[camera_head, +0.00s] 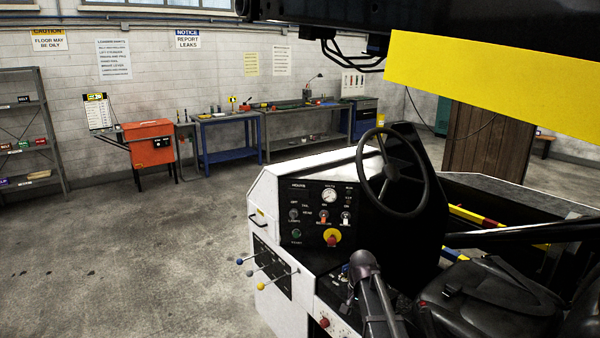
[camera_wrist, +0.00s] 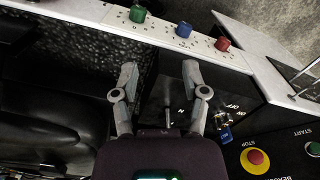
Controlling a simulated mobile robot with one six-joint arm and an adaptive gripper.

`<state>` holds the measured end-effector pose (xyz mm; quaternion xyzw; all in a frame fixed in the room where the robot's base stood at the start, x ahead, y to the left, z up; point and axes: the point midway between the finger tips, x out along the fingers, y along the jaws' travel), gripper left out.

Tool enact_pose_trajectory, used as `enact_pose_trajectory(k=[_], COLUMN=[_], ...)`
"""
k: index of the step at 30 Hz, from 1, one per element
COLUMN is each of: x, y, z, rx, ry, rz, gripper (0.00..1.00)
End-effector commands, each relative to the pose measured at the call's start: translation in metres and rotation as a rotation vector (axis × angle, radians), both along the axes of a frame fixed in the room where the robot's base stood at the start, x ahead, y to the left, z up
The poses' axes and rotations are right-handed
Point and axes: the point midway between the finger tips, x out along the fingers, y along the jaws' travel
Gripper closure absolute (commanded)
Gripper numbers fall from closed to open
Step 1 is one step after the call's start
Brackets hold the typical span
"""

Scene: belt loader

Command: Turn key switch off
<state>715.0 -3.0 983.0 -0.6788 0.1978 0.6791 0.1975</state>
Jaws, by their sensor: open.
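The key switch (camera_wrist: 222,117) shows in the wrist view on the black console, beside small ON/OFF lettering. A blue tag (camera_wrist: 226,135) hangs by it. Its exact key angle is too small to read. My gripper (camera_wrist: 160,72) is open and empty, with its two fingers spread over the console. The key switch lies to the right of the right finger, apart from it. A thin lever (camera_wrist: 168,115) by an N mark shows between the fingers. In the head view my arm reaches over the console and partly hides this area.
A red stop button (camera_head: 332,239) on yellow and several switches sit on the front panel. The steering wheel (camera_head: 392,173) rises behind the console. Side levers (camera_head: 270,272) stick out left. The black seat (camera_head: 490,300) is at right. Green, blue and red knobs (camera_wrist: 183,30) line a white panel.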

Motion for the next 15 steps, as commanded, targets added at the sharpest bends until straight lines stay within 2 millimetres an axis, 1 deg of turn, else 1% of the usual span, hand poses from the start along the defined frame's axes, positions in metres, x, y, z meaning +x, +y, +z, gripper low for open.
enact_pose_trajectory(k=[1, 6, 9, 10, 12, 15], x=[-0.029, -0.097, -0.131, -0.139, -0.155, -0.171], y=[0.001, 0.002, 0.003, 0.003, 0.003, 0.003], z=[-0.013, -0.037, -0.048, -0.051, -0.056, -0.060], rx=[0.000, 0.000, 0.000, 0.000, 0.000, 0.000], ry=[0.000, 0.000, 0.000, 0.000, 0.000, 0.000], rz=[0.053, 0.264, 0.378, 0.407, 0.467, 0.528], gripper=[0.42, 0.42, 0.42, 0.42, 0.42, 0.42])
